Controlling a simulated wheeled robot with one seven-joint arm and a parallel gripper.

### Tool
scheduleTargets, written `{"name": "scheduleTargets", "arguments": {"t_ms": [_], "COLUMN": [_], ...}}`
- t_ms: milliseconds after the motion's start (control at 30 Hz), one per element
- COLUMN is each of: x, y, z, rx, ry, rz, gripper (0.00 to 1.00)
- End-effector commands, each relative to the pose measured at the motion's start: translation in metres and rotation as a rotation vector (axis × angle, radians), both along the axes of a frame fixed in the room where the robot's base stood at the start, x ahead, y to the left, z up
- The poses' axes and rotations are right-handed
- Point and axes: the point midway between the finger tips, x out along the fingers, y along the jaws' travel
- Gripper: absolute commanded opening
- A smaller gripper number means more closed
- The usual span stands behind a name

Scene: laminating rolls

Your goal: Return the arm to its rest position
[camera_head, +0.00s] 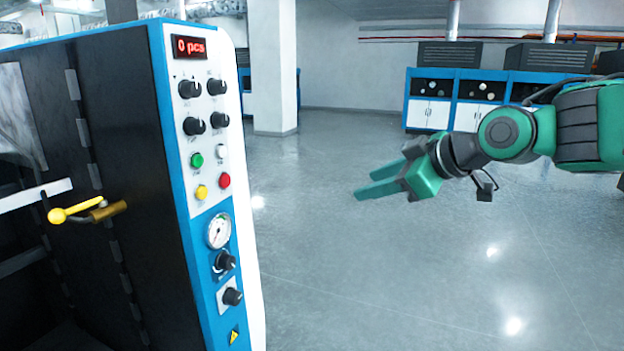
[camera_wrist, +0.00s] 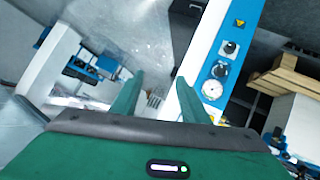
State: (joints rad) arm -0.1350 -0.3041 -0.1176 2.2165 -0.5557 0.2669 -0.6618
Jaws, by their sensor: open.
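My gripper (camera_head: 366,186) is green and hangs in the air over the floor, to the right of the laminating machine in the head view. Its two fingers are apart with nothing between them. The arm reaches in from the right edge, bent at the wrist. In the wrist view my gripper (camera_wrist: 160,92) shows its two fingers spread. The laminating machine (camera_head: 200,120) is black with a blue and white control panel, and the gripper is apart from it. The panel also shows tilted in the wrist view (camera_wrist: 205,65).
The machine has a yellow-knobbed lever (camera_head: 62,215) on its left side. Blue and white cabinets (camera_head: 455,100) stand at the back right, and a white column (camera_head: 275,70) stands behind the machine. The grey floor (camera_head: 400,270) around the gripper is clear. Wooden boards (camera_wrist: 285,78) show in the wrist view.

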Motion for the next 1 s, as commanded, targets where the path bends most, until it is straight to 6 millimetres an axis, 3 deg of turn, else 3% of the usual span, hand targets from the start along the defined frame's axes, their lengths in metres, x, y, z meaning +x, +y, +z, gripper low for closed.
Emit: {"name": "scheduleTargets", "arguments": {"t_ms": [33,100,267,367,500,700,800,900,1000], "x": [-0.004,-0.013,-0.052,-0.088,-0.153,-0.246,-0.277,-0.294,-0.296], "y": [-0.028,-0.065,-0.146,-0.19,-0.242,-0.281,-0.287,-0.288,-0.289], "z": [-0.019,-0.044,-0.099,-0.13,-0.168,-0.202,-0.211,-0.215,-0.215], "rx": [-0.01,-0.017,-0.015,0.002,0.043,0.116,0.144,0.159,0.162], "ry": [0.071,0.173,0.409,0.557,0.766,1.016,1.095,1.138,1.145], "rz": [-0.081,-0.196,-0.477,-0.664,-0.942,-1.294,-1.409,-1.47,-1.481], "gripper": [0.41,0.41,0.41,0.41,0.41,0.41,0.41,0.41,0.41]}}
